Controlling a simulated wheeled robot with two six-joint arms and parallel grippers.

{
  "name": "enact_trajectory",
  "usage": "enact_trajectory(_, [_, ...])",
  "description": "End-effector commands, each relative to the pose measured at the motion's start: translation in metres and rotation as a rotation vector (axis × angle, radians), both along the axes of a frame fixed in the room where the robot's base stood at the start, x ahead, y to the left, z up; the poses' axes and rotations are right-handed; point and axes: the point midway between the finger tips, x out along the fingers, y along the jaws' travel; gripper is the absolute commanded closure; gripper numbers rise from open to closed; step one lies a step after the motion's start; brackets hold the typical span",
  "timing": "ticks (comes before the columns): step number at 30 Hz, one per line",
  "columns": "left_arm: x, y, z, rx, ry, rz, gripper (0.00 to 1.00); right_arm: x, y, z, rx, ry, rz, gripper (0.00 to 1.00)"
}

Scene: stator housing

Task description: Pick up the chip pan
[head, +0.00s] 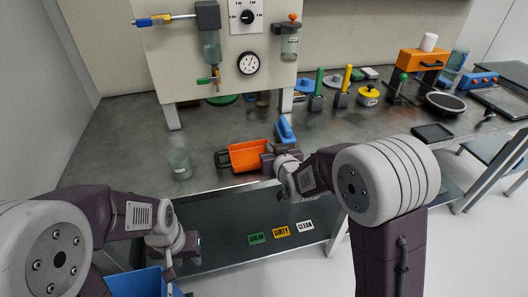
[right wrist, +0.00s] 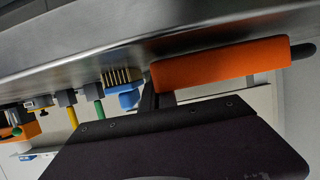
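The chip pan is an orange tray (head: 248,155) with a dark handle at its left end, on the metal bench near the front edge. My right gripper (head: 270,160) is at the pan's right end. In the right wrist view the pan (right wrist: 220,66) shows as an orange wall, and the dark fingers (right wrist: 156,97) are right beside its left end. Whether they grip the wall is unclear. My left gripper (head: 185,247) hangs low in front of the bench, away from the pan; its fingers are too small to read.
A blue brush (head: 285,130) lies just behind the pan. A clear jar (head: 180,163) stands to its left. A blue bin (head: 145,284) is below my left gripper. Labels lie on the lower shelf (head: 220,215). Colored-handled tools (head: 318,92) stand behind right.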

Motion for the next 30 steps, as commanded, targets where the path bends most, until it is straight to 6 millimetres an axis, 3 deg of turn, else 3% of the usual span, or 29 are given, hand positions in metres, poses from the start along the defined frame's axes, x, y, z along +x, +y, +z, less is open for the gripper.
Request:
enact_trajectory(5, [0.0, 0.0, 0.014, 0.0, 0.0, 0.0, 0.64, 0.001, 0.0, 0.037, 0.003, -0.007, -0.001, 1.0])
enact_trajectory(11, [0.0, 0.0, 0.018, 0.0, 0.0, 0.0, 0.64, -0.014, -0.043, 0.063, 0.001, -0.007, -0.007, 1.0])
enact_trajectory(16, [0.0, 0.0, 0.033, 0.0, 0.0, 0.0, 0.64, -0.027, -0.081, 0.088, 0.001, -0.006, -0.009, 1.0])
enact_trajectory(22, [0.0, 0.0, 0.045, 0.0, 0.0, 0.0, 0.64, -0.037, -0.105, 0.102, 0.001, -0.004, -0.005, 1.0])
enact_trajectory(30, [0.0, 0.0, 0.051, 0.0, 0.0, 0.0, 0.64, -0.039, -0.11, 0.108, 0.002, -0.004, 0.0, 1.0])
